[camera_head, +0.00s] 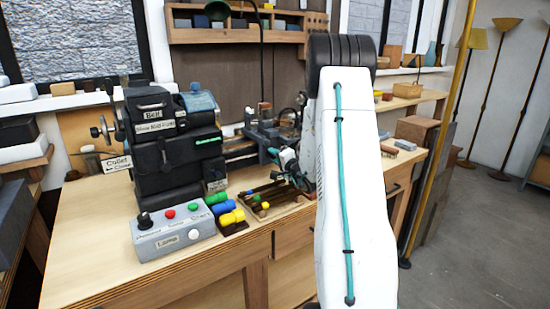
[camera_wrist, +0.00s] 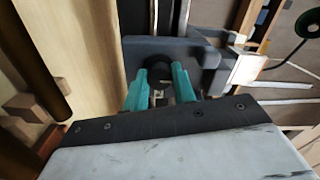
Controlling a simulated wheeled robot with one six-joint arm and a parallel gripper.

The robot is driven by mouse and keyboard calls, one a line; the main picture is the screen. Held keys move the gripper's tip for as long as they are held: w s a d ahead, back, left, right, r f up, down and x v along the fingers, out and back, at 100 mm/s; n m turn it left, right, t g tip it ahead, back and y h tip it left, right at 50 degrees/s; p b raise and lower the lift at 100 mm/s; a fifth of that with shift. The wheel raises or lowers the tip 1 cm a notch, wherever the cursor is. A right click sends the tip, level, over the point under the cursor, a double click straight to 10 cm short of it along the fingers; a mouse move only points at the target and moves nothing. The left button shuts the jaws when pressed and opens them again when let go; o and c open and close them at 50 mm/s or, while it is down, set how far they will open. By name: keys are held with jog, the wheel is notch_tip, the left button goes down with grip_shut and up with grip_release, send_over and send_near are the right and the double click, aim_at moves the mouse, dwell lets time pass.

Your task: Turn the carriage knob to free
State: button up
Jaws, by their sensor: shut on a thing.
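A small black carriage knob (camera_wrist: 158,69) stands at the front of the dark grey carriage (camera_wrist: 197,56) in the wrist view. The two teal fingertips of my gripper (camera_wrist: 159,78) are on either side of the knob and shut on it. Part of the knob is hidden between the fingers. In the head view my gripper (camera_head: 287,160) is at the small lathe on the bench, partly hidden by my white arm. The knob cannot be made out there, and the position it points to cannot be read in either view.
A black headstock with labels (camera_head: 176,150) stands to the left on the wooden bench (camera_head: 100,218). In front are a grey control box with buttons (camera_head: 172,238) and several coloured cylinders (camera_head: 232,217). A brass pole (camera_head: 440,130) rises at right.

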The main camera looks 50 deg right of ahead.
jog(key=shift+f, duration=0.1)
jog(key=o, duration=1)
jog(key=shift+v, duration=3.9)
